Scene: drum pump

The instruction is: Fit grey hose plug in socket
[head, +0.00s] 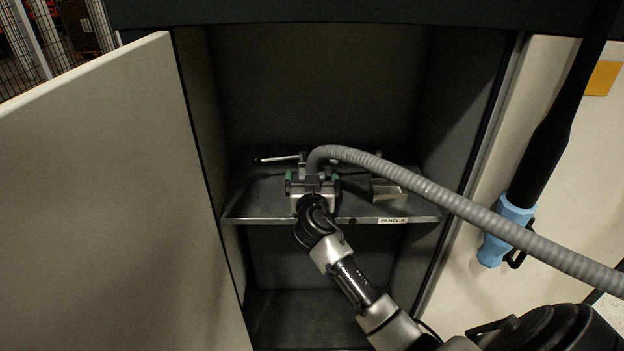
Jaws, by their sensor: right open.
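The grey ribbed hose (440,195) comes in from the right edge and arches over the shelf in the open cabinet. Its end bends down at the shelf's middle, behind my right gripper. The plug on that end and the socket are mostly hidden, so I cannot tell whether the plug is seated. My right gripper (313,184) reaches in from the lower right. Its green-edged fingers are spread apart, one on each side of the hose end. I cannot tell whether they touch it. My left gripper is not in view.
The shelf (260,207) carries a "PANEL A" label (393,220). A small metal bracket (388,192) stands right of the gripper, and a lever (275,158) lies behind left. A cream door (100,200) stands left. A black tube with a light-blue fitting (505,225) hangs right.

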